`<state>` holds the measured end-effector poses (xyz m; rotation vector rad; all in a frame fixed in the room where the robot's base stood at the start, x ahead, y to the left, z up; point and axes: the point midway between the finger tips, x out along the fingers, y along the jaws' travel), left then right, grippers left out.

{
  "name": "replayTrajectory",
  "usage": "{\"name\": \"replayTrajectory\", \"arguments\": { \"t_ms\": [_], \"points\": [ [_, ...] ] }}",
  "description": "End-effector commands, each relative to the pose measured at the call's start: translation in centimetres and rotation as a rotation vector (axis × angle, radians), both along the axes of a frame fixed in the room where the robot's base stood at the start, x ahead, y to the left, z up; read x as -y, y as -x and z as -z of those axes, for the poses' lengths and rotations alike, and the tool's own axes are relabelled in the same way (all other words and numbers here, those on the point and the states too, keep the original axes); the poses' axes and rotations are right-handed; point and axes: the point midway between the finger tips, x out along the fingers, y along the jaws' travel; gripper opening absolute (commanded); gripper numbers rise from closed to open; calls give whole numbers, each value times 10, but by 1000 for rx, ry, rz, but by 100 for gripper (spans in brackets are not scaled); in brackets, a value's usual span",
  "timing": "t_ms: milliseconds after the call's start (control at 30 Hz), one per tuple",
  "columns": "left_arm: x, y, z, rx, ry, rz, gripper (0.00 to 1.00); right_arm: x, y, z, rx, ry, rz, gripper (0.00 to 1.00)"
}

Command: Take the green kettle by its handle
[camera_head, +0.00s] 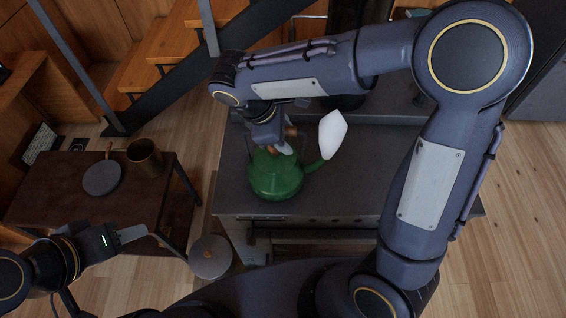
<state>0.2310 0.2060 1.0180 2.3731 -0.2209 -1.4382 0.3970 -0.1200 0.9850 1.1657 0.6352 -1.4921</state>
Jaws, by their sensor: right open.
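The green kettle (275,180) stands on the dark grey stove top at the centre of the head view. Its green spout rises to the right, ending at a white shape. My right arm reaches over the stove from the right. My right gripper (283,148) points down at the kettle's top and is open. Brown pieces, seemingly of the handle, show beside the fingers, but the wrist and fingers hide most of the handle, and I cannot tell whether they touch it. My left gripper (140,234) is at the lower left, away from the kettle; its jaw opening is unclear.
The dark stove (400,185) has free room right of the kettle. A brown table (60,207) at left bears a round grey pan (102,178) and a brass pot (145,158). A round grey object (210,257) sits low beside the stove. Stairs rise behind.

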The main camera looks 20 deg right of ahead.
Motion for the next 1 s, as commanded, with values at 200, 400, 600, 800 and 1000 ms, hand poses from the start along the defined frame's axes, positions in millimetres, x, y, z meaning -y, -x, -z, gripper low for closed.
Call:
{"name": "replayTrajectory", "arguments": {
  "t_ms": [200,400,600,800,1000],
  "points": [
    [0,0,0,0,0,0,40,0,0,1,0,0,1,45],
    [0,0,0,0,0,0,40,0,0,1,1,-1,1,19],
    [0,0,0,0,0,0,40,0,0,1,-1,-1,0,0],
    [0,0,0,0,0,0,40,0,0,1,-1,0,0,0],
    [0,0,0,0,0,0,40,0,1,1,-2,-1,1,0]
  ]
}}
